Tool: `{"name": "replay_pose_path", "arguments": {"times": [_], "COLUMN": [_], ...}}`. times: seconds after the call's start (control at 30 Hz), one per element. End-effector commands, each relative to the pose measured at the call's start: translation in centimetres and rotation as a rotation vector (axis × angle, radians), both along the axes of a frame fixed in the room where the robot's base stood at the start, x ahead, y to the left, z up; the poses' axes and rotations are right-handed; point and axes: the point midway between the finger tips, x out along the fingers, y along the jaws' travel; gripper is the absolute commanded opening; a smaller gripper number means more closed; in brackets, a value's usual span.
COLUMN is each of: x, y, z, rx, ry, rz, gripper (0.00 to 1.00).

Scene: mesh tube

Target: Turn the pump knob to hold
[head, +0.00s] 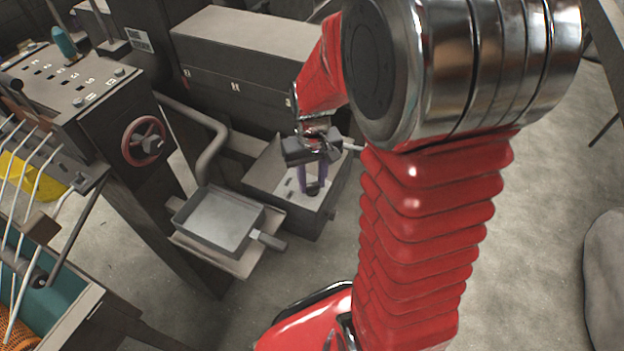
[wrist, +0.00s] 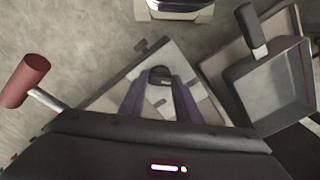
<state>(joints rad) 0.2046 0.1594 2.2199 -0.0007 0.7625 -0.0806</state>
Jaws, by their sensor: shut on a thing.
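The pump knob (wrist: 160,75) is a small dark round knob on the pale top plate of a low box (head: 262,186). In the head view the knob (head: 314,189) shows at the lower ends of my fingers. My gripper (head: 312,182) reaches down from above with its purple fingers on either side of the knob. In the wrist view my gripper (wrist: 160,88) is shut on the knob, which shows between the fingertips.
A shallow metal pan (head: 222,220) with a dark handle stands left of the box. A long grey cabinet (head: 245,65) rises behind. A red handwheel (head: 144,141) is on the machine at left. Bare floor lies in front.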

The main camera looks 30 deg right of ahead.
Motion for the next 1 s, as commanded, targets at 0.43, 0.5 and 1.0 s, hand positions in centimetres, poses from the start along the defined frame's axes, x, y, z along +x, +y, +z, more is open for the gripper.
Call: {"name": "replay_pose_path", "arguments": {"times": [0.43,0.5,1.0], "x": [0.05,0.05,0.06], "y": [0.13,0.13,0.15], "z": [0.05,0.05,0.06], "rx": [0.002,0.002,0.002], "ry": [0.000,0.000,-0.001], "rz": [-0.339,-0.403,-0.737], "gripper": [0.07,0.07,0.07]}}
